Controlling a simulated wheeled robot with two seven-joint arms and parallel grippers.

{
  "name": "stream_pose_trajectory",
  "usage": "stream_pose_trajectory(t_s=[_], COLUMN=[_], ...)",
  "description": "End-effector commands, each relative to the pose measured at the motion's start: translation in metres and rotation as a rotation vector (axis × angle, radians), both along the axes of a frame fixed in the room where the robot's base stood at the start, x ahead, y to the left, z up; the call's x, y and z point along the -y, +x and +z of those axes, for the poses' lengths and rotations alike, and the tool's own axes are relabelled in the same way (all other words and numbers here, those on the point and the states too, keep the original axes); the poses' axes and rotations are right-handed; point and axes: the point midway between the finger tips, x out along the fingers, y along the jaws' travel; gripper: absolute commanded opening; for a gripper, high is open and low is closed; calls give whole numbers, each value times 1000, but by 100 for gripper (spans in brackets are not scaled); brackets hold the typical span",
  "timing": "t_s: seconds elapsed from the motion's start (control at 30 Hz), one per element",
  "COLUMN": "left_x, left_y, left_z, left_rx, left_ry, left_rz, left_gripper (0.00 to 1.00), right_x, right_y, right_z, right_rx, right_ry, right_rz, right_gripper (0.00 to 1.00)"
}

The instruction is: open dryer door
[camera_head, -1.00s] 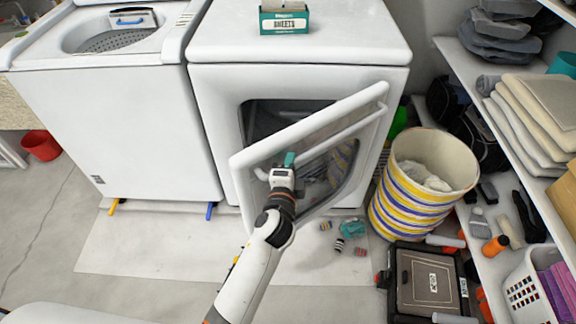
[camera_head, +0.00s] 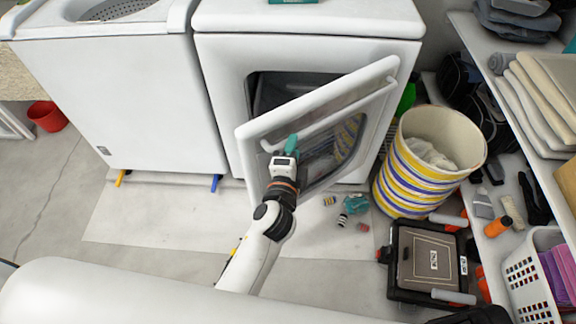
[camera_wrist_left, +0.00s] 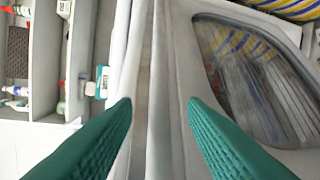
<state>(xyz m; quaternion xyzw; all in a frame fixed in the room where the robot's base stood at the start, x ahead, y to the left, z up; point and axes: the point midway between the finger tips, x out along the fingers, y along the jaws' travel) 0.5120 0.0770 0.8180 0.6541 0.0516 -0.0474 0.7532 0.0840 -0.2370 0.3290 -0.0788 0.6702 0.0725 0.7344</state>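The white dryer (camera_head: 310,35) stands in the middle of the head view. Its white-framed door (camera_head: 330,88) with a clear window is ajar, swung out with its free edge to the left. The dark drum opening shows behind it. My left gripper (camera_head: 291,146) is at the lower left part of the door. In the left wrist view its two green fingers (camera_wrist_left: 160,105) are spread apart with a white door edge (camera_wrist_left: 158,80) between them. I cannot tell if either finger touches it. The door window (camera_wrist_left: 255,75) is to the right there. My right gripper is not seen.
A washing machine (camera_head: 110,90) stands left of the dryer. A striped basket (camera_head: 425,180) stands close right of the door, with a black case (camera_head: 428,262) in front. Small items (camera_head: 350,208) lie on the floor below. Shelving (camera_head: 500,150) lines the right side.

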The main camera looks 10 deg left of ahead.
Motion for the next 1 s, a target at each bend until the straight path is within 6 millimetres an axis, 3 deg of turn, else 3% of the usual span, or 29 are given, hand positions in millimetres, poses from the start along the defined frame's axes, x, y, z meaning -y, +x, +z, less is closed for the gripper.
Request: stream_pose_trajectory(t_s=[0.1,0.3,0.73,0.8,0.9,0.97,1.0], left_x=[0,0,0,0,4,8,11], left_y=[-28,-60,-71,-71,-72,-74,-77], left_z=[1,6,10,8,-13,-43,-70], left_rx=[-3,-2,0,-3,-44,-104,-159], left_ry=[0,0,1,0,-23,-58,-90], left_rz=[0,0,0,-1,-14,-29,-37], left_gripper=[39,39,39,29,13,3,0], right_x=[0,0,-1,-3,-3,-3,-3], right_y=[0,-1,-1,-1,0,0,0], right_z=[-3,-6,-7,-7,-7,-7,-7], right_rx=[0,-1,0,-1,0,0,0], right_ry=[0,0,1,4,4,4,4], right_rz=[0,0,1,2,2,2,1], right_gripper=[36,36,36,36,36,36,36])
